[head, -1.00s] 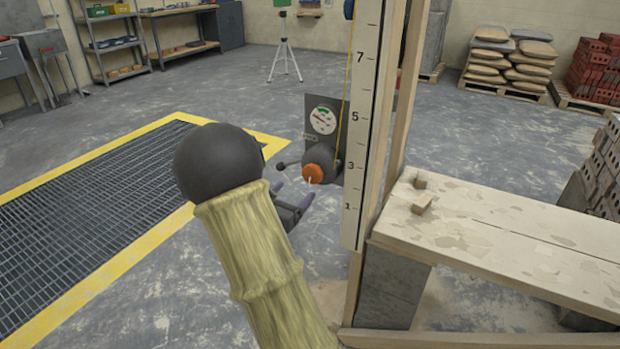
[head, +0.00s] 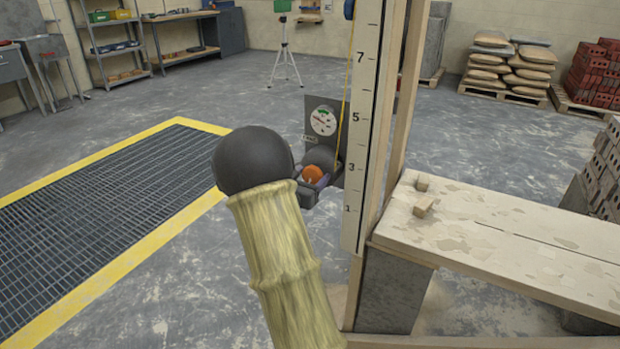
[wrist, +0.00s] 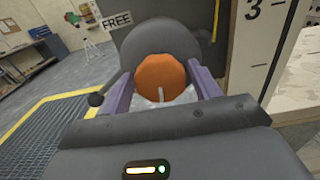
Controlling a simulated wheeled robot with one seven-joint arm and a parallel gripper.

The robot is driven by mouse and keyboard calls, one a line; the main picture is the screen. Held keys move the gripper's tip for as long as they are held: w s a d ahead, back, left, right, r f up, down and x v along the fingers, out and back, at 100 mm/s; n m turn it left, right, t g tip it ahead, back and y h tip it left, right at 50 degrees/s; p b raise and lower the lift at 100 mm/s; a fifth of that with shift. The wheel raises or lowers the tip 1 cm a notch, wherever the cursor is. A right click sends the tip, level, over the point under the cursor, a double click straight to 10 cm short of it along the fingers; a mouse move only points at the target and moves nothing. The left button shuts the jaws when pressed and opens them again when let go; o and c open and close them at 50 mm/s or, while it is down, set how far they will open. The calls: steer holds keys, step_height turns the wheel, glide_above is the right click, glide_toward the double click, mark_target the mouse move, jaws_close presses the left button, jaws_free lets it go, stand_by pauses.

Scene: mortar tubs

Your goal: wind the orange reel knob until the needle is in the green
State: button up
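The orange reel knob (head: 313,173) sits on the front of a dark grey reel on a dark plate beside the numbered board. In the wrist view the knob (wrist: 160,77) lies between the two purple fingers of my gripper (wrist: 162,92). The fingers are apart, with gaps visible on both sides of the knob. A pale mark on the knob points down. The round gauge (head: 323,120) is above the reel; its needle is too small to read surely, and its green band lies at the top. My gripper (head: 316,180) is at the knob in the head view.
A lever with a black ball (wrist: 96,99) sticks out at the reel's left, near the left finger. A "FREE" label (wrist: 116,20) is above it. The numbered board (head: 361,130) stands close on the right, beside a plank bench (head: 500,235). Open floor lies left.

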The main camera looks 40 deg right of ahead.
steer(key=c, duration=0.6)
steer(key=shift+f+m+b, duration=0.15)
steer(key=shift+m+b, duration=0.15)
steer(key=shift+b, duration=0.35)
steer(key=m+b, duration=0.2)
steer(key=b, duration=0.1)
steer(key=shift+f+b, duration=0.2)
steer(key=shift+b, duration=0.2)
steer(key=m+b, duration=0.4)
steer(key=b, duration=0.3)
steer(key=shift+s+f, duration=0.1)
steer(key=shift+f, duration=0.05)
steer(key=m+b, duration=0.4)
steer(key=b, duration=0.2)
steer(key=shift+r+m+b, duration=0.2)
steer(key=shift+m+b, duration=0.3)
steer(key=shift+b, duration=0.45)
steer(key=shift+r, duration=0.1)
